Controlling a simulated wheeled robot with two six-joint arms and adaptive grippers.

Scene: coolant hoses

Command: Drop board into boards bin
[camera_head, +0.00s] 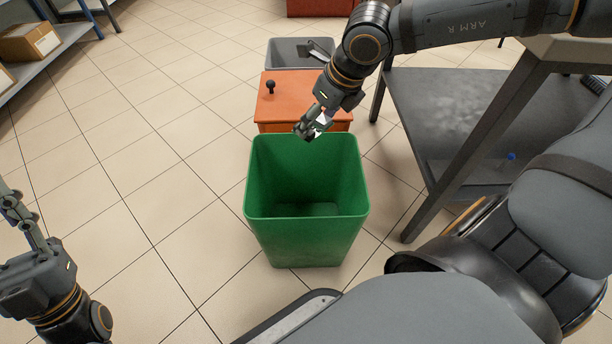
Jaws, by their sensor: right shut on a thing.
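A green bin (306,240) stands open on the tiled floor in the middle; the inside that I can see is empty. No label shows which bin is the boards bin. My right gripper (309,131) points down at the green bin's far rim and is shut on a small, pale thing (323,119), taken to be the board. The fingers hide most of it, so its shape is unclear. My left gripper (18,212) is at the left edge, partly cut off, far from the bin; its jaw opening is unclear.
An orange box (283,102) with a black knob stands right behind the green bin. A grey bin (285,53) is behind that. A dark metal table (440,110) stands at the right. Shelves with a cardboard box (28,42) are at the far left. The left floor is clear.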

